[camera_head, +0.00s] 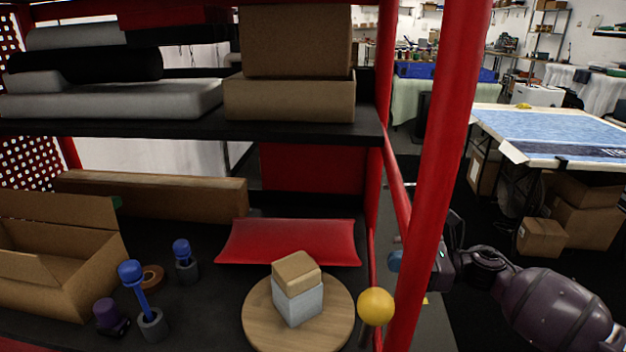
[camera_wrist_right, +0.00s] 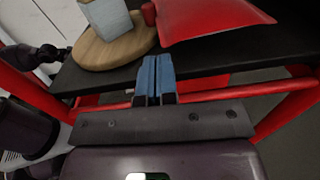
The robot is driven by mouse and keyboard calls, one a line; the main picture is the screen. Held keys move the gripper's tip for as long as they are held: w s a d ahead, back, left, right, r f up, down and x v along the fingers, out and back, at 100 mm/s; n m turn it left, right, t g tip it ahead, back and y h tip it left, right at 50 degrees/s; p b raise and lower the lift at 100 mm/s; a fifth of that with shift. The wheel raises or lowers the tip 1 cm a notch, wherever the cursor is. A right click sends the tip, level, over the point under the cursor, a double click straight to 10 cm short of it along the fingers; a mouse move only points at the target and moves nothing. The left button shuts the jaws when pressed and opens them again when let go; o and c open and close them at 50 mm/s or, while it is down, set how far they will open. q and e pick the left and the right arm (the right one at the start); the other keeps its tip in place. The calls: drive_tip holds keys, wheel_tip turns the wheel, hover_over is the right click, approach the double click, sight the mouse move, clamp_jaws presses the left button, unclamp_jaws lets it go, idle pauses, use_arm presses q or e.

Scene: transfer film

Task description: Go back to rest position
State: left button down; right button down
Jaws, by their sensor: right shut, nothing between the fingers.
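My right gripper (camera_head: 396,261) is at the right of the shelf, partly hidden behind the red front post. Its blue fingertips also show in the right wrist view (camera_wrist_right: 156,76); they are shut together with nothing between them. In the wrist view they point toward the shelf's edge, close to a red bar. My right arm reaches in from the lower right of the head view. My left gripper does not show clearly in either view.
The red post (camera_head: 438,170) stands close to my right gripper. The shelf holds a round wooden board (camera_head: 258,330) with stacked blocks (camera_head: 297,290), a red tray (camera_head: 290,242), an open cardboard box (camera_head: 90,270) and blue-topped pieces (camera_head: 135,285). A yellow ball (camera_head: 376,307) is near the post.

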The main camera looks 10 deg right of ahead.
drive_tip(key=w+r+m+t+h, duration=0.25)
drive_tip(key=w+m+t, duration=0.35)
drive_tip(key=m, duration=0.7)
drive_tip(key=s+d+f+m+t+h, duration=0.1)
drive_tip(key=s+f+m+t+h, duration=0.35)
drive_tip(key=m, duration=0.85)
drive_tip(key=s+d+f+m+t+h, duration=0.1)
drive_tip(key=s+f+m+h, duration=0.55)
drive_tip(key=m, duration=0.75)
use_arm(q)
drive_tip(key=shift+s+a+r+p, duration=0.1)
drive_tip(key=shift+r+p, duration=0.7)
drive_tip(key=shift+p, duration=0.25)
use_arm(e)
drive_tip(key=s+f+m+g+h, duration=0.2)
drive_tip(key=s+f+m, duration=0.2)
drive_tip(key=s+f, duration=0.3)
drive_tip(key=s+f+m+g+h, duration=0.1)
drive_tip(key=s+f+m+g, duration=0.2)
drive_tip(key=s, duration=1.3)
wheel_tip(320, 180, down, 4)
drive_tip(key=shift+d+r+m+g+h, duration=0.1)
drive_tip(key=shift+d+m+g+h, duration=0.25)
drive_tip(key=shift+m, duration=0.75)
